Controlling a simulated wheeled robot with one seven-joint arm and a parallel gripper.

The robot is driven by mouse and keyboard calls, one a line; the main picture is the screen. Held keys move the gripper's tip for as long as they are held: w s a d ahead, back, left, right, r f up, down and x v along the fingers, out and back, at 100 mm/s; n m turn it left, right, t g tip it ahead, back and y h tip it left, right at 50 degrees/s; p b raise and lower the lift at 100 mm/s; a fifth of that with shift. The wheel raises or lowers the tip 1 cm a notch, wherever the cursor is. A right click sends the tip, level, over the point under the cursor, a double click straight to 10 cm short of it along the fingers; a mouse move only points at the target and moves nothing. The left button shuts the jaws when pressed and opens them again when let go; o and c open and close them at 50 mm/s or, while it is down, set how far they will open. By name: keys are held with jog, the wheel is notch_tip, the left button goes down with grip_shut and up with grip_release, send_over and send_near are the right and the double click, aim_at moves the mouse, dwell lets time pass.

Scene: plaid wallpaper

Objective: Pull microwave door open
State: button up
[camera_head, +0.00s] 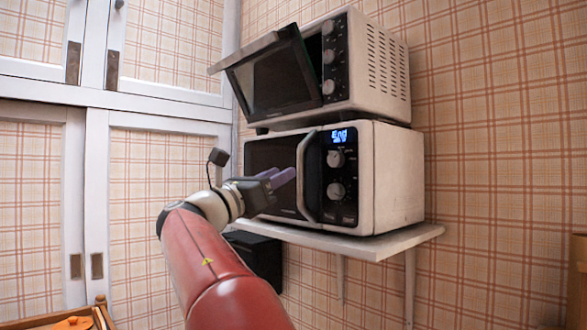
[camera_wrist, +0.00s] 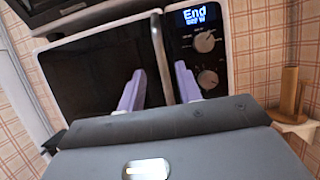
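The white microwave (camera_head: 395,180) stands on a wall shelf, with a lit blue display reading "End" and two knobs on its right-hand panel. Its dark door (camera_head: 272,152) looks closed. The curved upright door handle (camera_head: 303,180) is at the door's right side; it also shows in the wrist view (camera_wrist: 161,57). My gripper (camera_head: 283,178) is in front of the door, close to the handle. In the wrist view its purple fingers (camera_wrist: 160,85) are apart, one on each side of the handle's line. The handle's lower end is hidden by my gripper, and I cannot tell whether the fingers touch it.
A toaster oven (camera_head: 375,65) sits on top of the microwave, its door (camera_head: 268,77) tilted partly open. The white shelf (camera_head: 400,240) juts out below, with a black box (camera_head: 258,258) under its left end. White cabinets (camera_head: 95,115) stand at left. A wooden object (camera_wrist: 291,92) is at right.

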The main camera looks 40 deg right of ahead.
aim_at(299, 163)
jog(key=p+x, duration=0.1)
jog(key=x, duration=0.6)
jog(key=shift+s+d+r+p, duration=0.1)
jog(key=shift+d+r+p, duration=0.2)
jog(key=shift+d, duration=0.05)
jog(key=shift+c, duration=0.3)
grip_shut()
